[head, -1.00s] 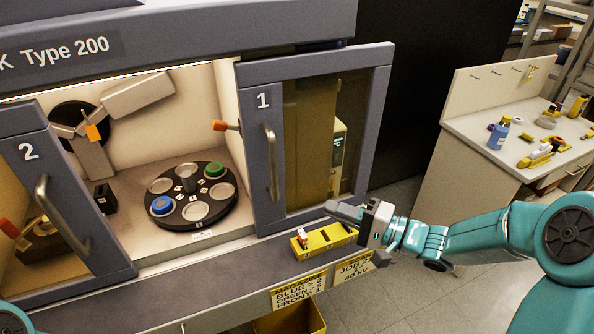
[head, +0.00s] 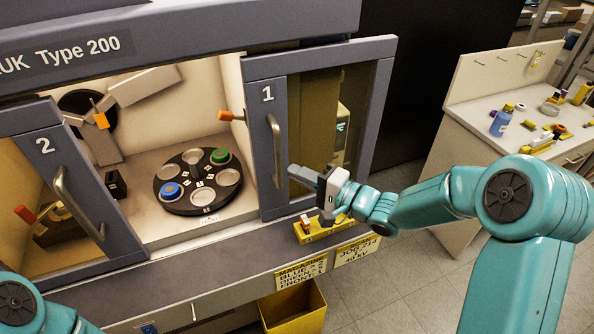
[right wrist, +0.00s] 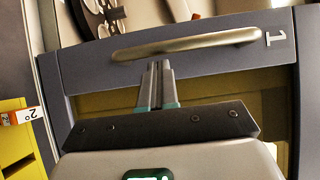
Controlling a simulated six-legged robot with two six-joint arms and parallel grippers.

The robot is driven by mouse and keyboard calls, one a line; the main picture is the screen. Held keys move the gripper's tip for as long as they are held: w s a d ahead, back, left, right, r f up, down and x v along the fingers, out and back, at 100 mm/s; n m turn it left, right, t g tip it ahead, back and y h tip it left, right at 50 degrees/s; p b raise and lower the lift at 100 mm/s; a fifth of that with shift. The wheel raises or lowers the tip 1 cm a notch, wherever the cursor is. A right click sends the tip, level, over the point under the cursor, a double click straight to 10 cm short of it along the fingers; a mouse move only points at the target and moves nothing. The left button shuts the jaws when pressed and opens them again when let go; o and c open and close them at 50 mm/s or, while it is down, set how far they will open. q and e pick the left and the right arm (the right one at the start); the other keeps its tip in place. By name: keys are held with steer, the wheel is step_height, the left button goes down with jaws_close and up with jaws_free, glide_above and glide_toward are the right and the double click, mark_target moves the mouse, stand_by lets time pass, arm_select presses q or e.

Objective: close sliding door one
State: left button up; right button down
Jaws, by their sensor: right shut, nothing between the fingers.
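Sliding door one (head: 268,175) is a grey-framed door marked 1 with a tinted window, at the right of the machine. Its vertical bar handle (head: 275,151) is on its left frame edge. The door stands at the right, leaving the chamber open to its left. My right gripper (head: 292,171) is shut and empty, just right of the handle in the head view. In the right wrist view the shut fingertips (right wrist: 157,66) point at the door frame beside the handle (right wrist: 185,45); I cannot tell if they touch. My left gripper is not in view.
Door two (head: 75,190) stands at the left. The open chamber between the doors holds a dark turntable (head: 200,205) with blue and green pucks. A yellow tray (head: 318,234) sits on the ledge below door one. A yellow bin (head: 292,308) stands below. A side bench (head: 480,110) is at right.

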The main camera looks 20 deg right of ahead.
steer(key=shift+a, duration=0.25)
steer(key=shift+w, duration=0.15)
steer(key=shift+a, duration=0.15)
